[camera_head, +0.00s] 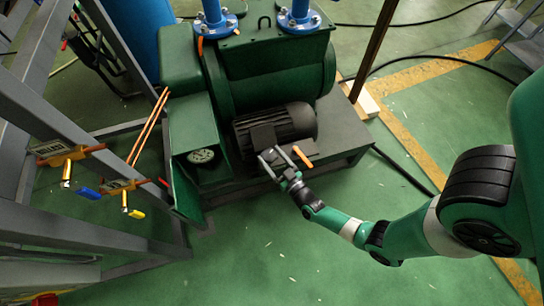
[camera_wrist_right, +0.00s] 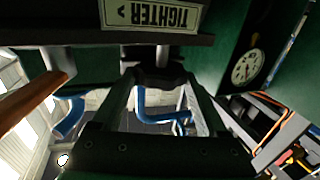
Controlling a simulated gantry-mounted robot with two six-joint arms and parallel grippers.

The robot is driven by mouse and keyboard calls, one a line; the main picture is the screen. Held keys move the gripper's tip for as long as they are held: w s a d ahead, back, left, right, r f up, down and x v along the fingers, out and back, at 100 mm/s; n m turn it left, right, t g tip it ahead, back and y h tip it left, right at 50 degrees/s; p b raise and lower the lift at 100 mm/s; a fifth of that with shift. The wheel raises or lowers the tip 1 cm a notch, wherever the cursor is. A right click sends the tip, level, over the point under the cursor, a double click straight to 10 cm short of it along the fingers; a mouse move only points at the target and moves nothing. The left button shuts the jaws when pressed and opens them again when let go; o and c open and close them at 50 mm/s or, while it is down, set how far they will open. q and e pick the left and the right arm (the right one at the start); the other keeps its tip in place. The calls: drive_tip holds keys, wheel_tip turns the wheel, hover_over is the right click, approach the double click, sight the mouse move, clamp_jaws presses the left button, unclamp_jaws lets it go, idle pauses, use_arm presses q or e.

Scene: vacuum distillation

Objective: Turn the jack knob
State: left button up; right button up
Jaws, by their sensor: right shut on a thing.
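The jack knob (camera_wrist_right: 157,73) is a dark piece on a short metal shaft, seen between my right gripper's fingertips in the right wrist view. A plate marked "TIGHTER" with an arrow (camera_wrist_right: 155,14) is beside the shaft and appears upside down. My right gripper (camera_wrist_right: 160,82) is shut on the knob. In the head view, the right gripper (camera_head: 282,158) is at the front edge of the green machine's base, just below the black motor (camera_head: 275,127). The knob cannot be made out there. My left gripper is in neither view.
A round gauge (camera_head: 201,156) sits left of the motor; it also shows in the right wrist view (camera_wrist_right: 245,66). An orange handle (camera_head: 303,157) is close to the right gripper. A grey frame with valves (camera_head: 62,155) stands left. The green floor in front is clear.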

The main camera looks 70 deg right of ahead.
drive_tip(key=shift+w+a+r+m+h+p, duration=0.1)
drive_tip(key=shift+w+r+m+h+p, duration=0.15)
drive_tip(key=shift+h+p, duration=0.2)
drive_tip(key=shift+m+g+h, duration=0.25)
drive_tip(key=shift+g, duration=0.15)
drive_tip(key=shift+s+f+g+p, duration=0.1)
drive_tip(key=shift+f+g+p, duration=0.1)
drive_tip(key=shift+g+p, duration=0.1)
drive_tip(key=o, duration=1.3)
drive_tip(key=shift+s, duration=0.1)
drive_tip(key=shift+a, duration=0.1)
